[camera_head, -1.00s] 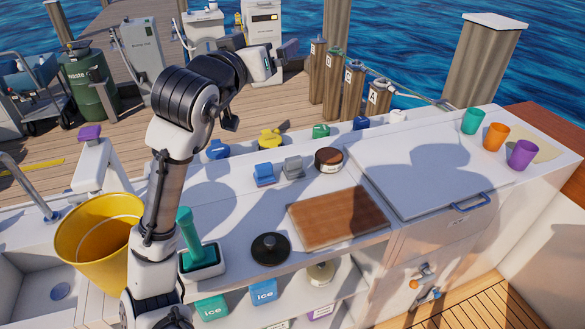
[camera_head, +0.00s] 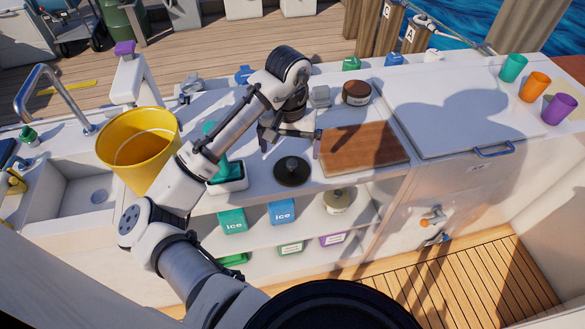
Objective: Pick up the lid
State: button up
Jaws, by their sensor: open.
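A round black lid (camera_head: 291,175) with a small knob on top lies flat on the white counter, left of the wooden cutting board. My gripper (camera_head: 290,149) is open and empty. It points down over the far side of the lid, with one finger to the left and the other to the right near the board's left edge. I cannot tell its exact height above the counter. The lid is mostly unhidden.
The cutting board (camera_head: 362,148) lies close on the right. A teal-handled item in a white-rimmed tray (camera_head: 228,180) and a yellow bucket (camera_head: 138,150) stand left. A dark round jar (camera_head: 356,92) stands behind. The white hatch (camera_head: 455,110) on the right is clear.

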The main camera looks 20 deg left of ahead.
aim_at(292, 162)
jog(key=shift+w+d+f, duration=0.1)
jog(key=shift+d+f, duration=0.05)
jog(key=shift+f, duration=1.55)
jog(key=shift+w+d+f, duration=0.1)
jog(key=shift+f, duration=1.55)
jog(key=c, duration=0.8)
jog(key=shift+r, duration=0.15)
notch_tip(292, 162, up, 19)
